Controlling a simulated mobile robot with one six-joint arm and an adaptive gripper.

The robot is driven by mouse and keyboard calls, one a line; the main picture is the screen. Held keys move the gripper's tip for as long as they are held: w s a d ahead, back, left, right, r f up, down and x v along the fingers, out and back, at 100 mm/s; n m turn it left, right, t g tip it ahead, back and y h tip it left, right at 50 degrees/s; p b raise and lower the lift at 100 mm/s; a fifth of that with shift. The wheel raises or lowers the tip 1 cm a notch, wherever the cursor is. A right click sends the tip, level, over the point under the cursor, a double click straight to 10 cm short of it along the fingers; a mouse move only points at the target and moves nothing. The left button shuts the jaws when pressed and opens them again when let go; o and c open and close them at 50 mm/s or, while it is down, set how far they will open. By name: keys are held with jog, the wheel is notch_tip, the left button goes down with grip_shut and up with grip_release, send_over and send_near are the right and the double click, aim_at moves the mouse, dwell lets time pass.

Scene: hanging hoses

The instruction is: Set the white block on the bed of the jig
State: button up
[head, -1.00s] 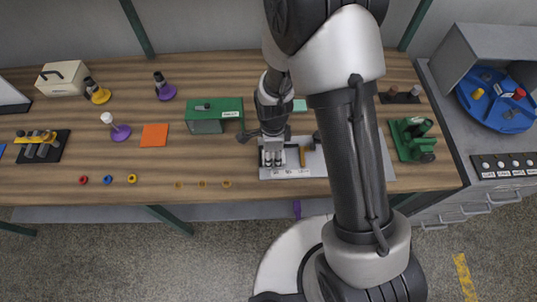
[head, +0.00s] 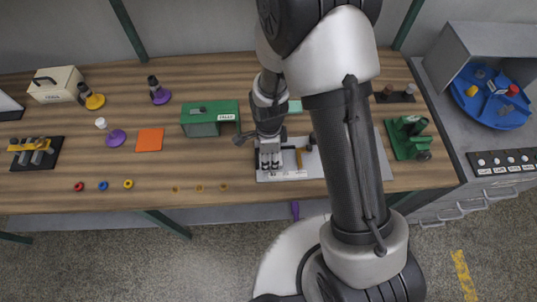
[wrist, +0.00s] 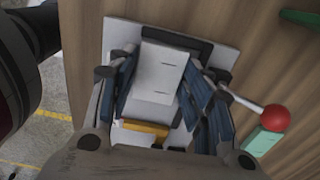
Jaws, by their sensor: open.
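The white block (wrist: 160,72) lies between the blue-padded fingers of my gripper (wrist: 163,85) in the wrist view. My gripper is open, with a visible gap to the block on the right side; the left pad is close to it, and contact there cannot be told. The block is over a dark pad on the jig's white plate (wrist: 117,35); whether it rests fully flat is hard to tell. In the head view my gripper (head: 270,158) is low over the left end of the jig (head: 290,176), and the block is not clearly distinguishable there.
A yellow part (wrist: 143,128) and a red-knobbed lever (wrist: 275,118) are close to my fingers. A green housing (head: 205,124) stands left of the jig, and a green machine (head: 408,138) to the right. Small rings lie along the front; the front left table is mostly clear.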

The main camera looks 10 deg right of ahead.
jog(key=r, duration=0.6)
jog(key=shift+w+r, duration=0.4)
jog(key=shift+s+r, duration=0.25)
jog(key=shift+r, duration=0.3)
jog(key=shift+o, duration=0.2)
